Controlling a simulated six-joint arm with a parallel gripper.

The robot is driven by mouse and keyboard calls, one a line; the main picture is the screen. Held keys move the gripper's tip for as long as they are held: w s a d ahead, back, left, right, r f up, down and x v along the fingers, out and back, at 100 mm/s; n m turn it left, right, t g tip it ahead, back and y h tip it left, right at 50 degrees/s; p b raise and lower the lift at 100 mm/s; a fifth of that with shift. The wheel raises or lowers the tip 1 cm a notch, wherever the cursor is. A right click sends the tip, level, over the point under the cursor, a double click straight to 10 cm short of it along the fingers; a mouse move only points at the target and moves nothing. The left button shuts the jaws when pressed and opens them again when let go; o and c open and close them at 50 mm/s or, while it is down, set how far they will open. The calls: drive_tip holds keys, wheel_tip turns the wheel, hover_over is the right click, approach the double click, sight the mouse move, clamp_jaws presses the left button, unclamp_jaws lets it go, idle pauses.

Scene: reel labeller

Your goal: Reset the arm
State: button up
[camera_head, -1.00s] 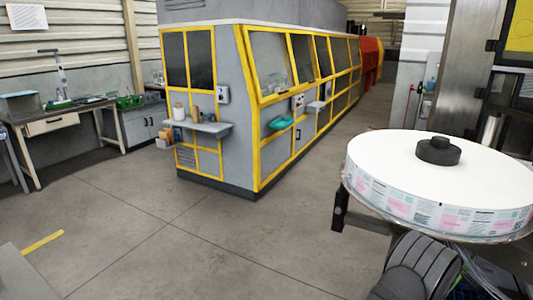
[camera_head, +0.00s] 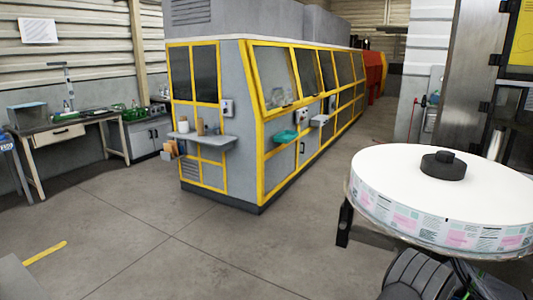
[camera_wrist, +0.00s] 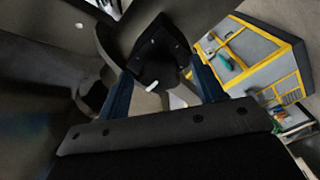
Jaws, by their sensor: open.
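My gripper (camera_wrist: 162,72) shows only in the wrist view. Its two dark blue fingers stand apart with nothing seen held between them. Dark parts of my own arm fill much of that view, behind and between the fingers. In the head view, a dark ribbed part of my arm (camera_head: 415,276) shows at the bottom right, below the label reel. The rest of the arm is out of that picture.
A large white label reel (camera_head: 380,160) with a black hub (camera_head: 443,165) lies flat at the right, close to my arm. A grey and yellow machine (camera_head: 225,110) stands behind. A workbench (camera_head: 60,130) is at the left. The floor between is open.

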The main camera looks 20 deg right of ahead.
drive_tip(key=m, duration=1.1)
idle(0.4)
